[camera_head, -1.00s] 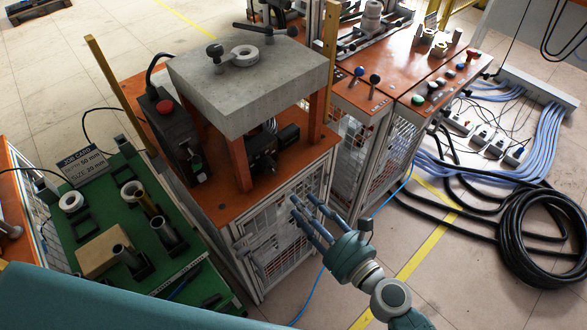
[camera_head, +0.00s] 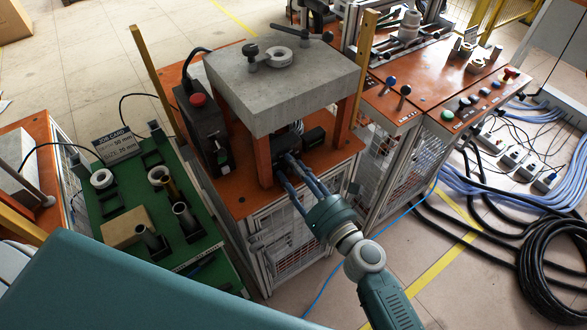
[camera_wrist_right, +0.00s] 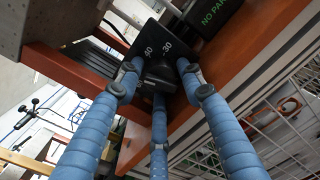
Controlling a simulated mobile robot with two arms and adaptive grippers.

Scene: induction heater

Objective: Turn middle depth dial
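The depth dial (camera_wrist_right: 160,73) is a dark knob on a square black plate (camera_wrist_right: 152,44) marked 40 and 30 in the right wrist view. It sits under the grey block, above the edge of the orange top. My right gripper (camera_wrist_right: 157,72) has its three blue fingers spread, with the tips around the knob. I cannot tell whether they touch it. In the head view, the right gripper (camera_head: 285,160) reaches under the block from the front, and its fingers mostly hide the dial. My left gripper is not in view.
The grey block (camera_head: 300,95) stands on orange legs (camera_head: 342,122) close around the right fingers. A black box with a red button (camera_head: 198,99) is at its left. A green table (camera_head: 115,208) with tubes stands further left. Cables lie on the floor at right.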

